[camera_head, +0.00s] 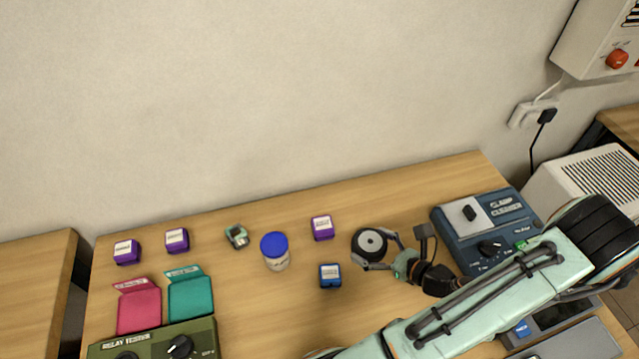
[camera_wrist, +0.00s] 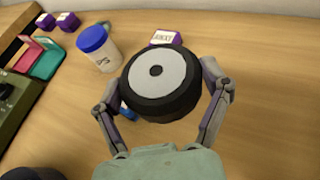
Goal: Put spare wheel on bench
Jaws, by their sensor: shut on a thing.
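The spare wheel (camera_head: 369,244) is a black tyre with a light grey hub and a dark centre hole. In the wrist view the wheel (camera_wrist: 161,76) sits between both fingers, its hub face toward the camera. My gripper (camera_head: 372,256) is shut on the wheel; it also shows in the wrist view (camera_wrist: 162,98). The wooden bench (camera_head: 345,350) lies below the wheel. I cannot tell whether the wheel touches the bench top or is held above it. The wheel hides part of a blue box in the wrist view.
Left of the wheel are a blue box (camera_head: 330,276), a purple box (camera_head: 322,228) and a blue-lidded jar (camera_head: 275,251). The clamp cleaner (camera_head: 487,229) stands to the right. A relay tester (camera_head: 155,342) and pink and teal holders are at left. Bare bench lies behind the wheel.

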